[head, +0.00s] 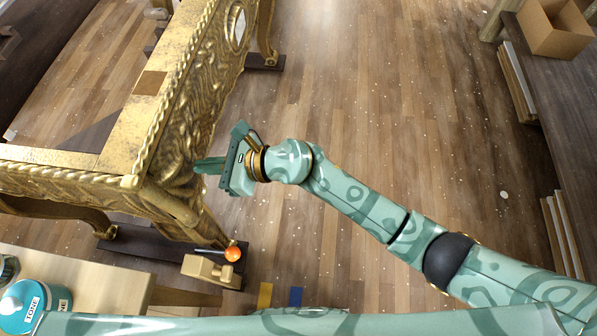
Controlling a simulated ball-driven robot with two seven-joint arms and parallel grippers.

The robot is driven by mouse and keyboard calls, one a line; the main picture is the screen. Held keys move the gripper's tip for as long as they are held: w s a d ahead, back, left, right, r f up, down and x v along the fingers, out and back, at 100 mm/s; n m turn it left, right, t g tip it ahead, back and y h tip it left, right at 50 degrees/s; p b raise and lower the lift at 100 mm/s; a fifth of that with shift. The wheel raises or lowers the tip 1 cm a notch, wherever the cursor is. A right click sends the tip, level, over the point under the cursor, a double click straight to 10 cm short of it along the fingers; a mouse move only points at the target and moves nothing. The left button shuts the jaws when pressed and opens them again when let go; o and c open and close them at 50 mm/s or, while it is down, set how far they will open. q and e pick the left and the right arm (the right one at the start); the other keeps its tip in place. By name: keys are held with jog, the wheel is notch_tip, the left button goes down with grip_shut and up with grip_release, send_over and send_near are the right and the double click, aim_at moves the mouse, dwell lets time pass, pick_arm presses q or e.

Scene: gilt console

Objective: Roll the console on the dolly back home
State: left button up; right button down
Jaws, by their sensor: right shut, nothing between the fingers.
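The gilt console (183,120), with carved sides and a rope-like edge, fills the upper left of the head view. Its legs stand on dark beams of the dolly (150,245), which also show at the far leg. A black lever with an orange knob (233,254) is at the near corner, beside a pale wooden block (212,270). My right gripper (205,165) is shut and empty, its fingertips at the console's carved right side near the corner. I cannot tell whether they touch it. My left gripper is not in view.
A pale bench (105,275) with a teal labelled jar (30,305) is at bottom left. Yellow (265,295) and blue (295,297) marks lie on the floor. A dark table (565,100) with a cardboard box (555,28) stands right. The wooden floor between is mostly open, with pale specks.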

aim_at(183, 163)
jog(key=x, duration=0.3)
jog(key=shift+a+r, duration=0.15)
jog(key=shift+r, duration=0.2)
jog(key=shift+a, duration=0.35)
jog(key=shift+a+r, duration=0.15)
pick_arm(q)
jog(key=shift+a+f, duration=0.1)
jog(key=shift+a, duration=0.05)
pick_arm(e)
jog(key=shift+r, duration=0.1)
jog(key=shift+w, duration=0.1)
